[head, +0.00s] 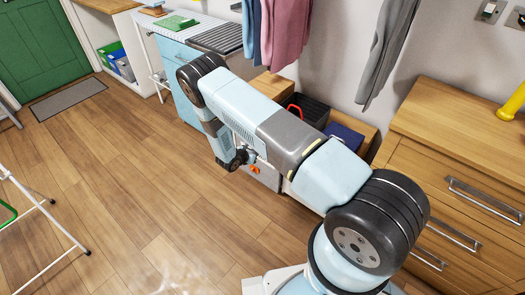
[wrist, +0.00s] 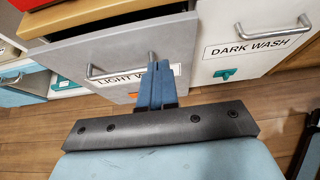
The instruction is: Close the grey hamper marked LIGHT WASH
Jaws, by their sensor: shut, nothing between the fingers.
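The grey hamper (wrist: 85,55) fills the upper left of the wrist view, its LIGHT WASH label partly hidden behind my fingers. A bar handle (wrist: 105,73) crosses its front, and a small orange mark shows below the label. Its front stands out from the wooden frame, with a dark gap behind its top edge. In the head view, part of its grey front (head: 268,180) shows beneath my arm. My gripper (wrist: 156,68) is shut and empty, its blue fingers at the right end of the handle. I cannot tell whether they touch it.
The white DARK WASH hamper (wrist: 245,40) is to the right, with its own handle and a green mark. A wooden drawer chest (head: 450,150) stands at the right of the head view. Clothes (head: 285,30) hang above. A white rack (head: 40,225) stands left; wooden floor between is clear.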

